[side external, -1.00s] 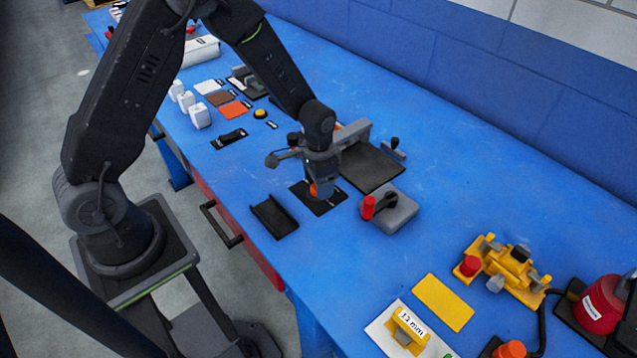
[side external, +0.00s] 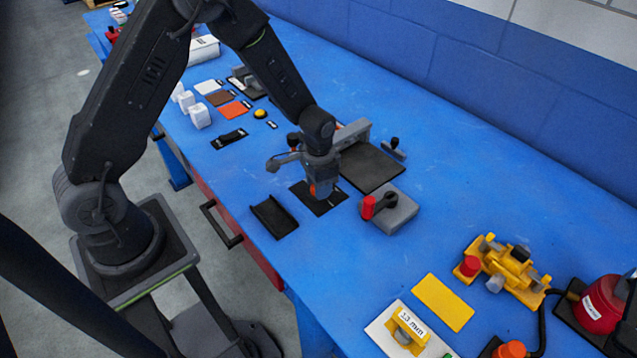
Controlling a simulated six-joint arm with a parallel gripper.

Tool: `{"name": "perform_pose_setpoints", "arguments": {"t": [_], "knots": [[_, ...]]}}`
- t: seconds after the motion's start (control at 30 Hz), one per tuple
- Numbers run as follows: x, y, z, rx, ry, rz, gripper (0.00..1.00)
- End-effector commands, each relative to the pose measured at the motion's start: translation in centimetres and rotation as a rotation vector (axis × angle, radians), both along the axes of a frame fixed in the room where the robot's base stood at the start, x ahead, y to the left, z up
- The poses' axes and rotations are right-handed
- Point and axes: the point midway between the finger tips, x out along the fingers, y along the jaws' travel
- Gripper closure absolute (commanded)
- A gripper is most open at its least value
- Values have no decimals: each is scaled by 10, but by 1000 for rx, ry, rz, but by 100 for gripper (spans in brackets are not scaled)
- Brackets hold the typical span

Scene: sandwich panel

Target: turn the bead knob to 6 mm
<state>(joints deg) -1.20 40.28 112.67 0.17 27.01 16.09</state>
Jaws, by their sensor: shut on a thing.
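My gripper (side external: 322,190) points down over a small black plate (side external: 326,204) near the front of the blue bench. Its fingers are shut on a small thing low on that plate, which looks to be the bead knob. The fingers and wrist hide most of it. A bit of orange shows at the fingertips. I cannot read any scale or pointer there. A yellow block (side external: 404,332) at the bottom carries a white label that seems to read 13 mm.
A grey block with a red-handled lever (side external: 398,216) stands close to the right of my gripper. A black channel (side external: 272,217) lies to the left. A dark plate (side external: 370,167) is behind. A yellow fixture (side external: 505,265) stands at the right. The bench's back right is clear.

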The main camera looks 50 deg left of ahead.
Motion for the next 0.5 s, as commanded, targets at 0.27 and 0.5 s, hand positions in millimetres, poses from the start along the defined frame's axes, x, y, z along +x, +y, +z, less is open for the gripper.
{"name": "perform_pose_setpoints", "arguments": {"t": [0.27, 0.5], "knots": [[0, 1, 0, 0, 0, -38, 85], [0, 0, 0, -1, 1, -176, 85]]}}
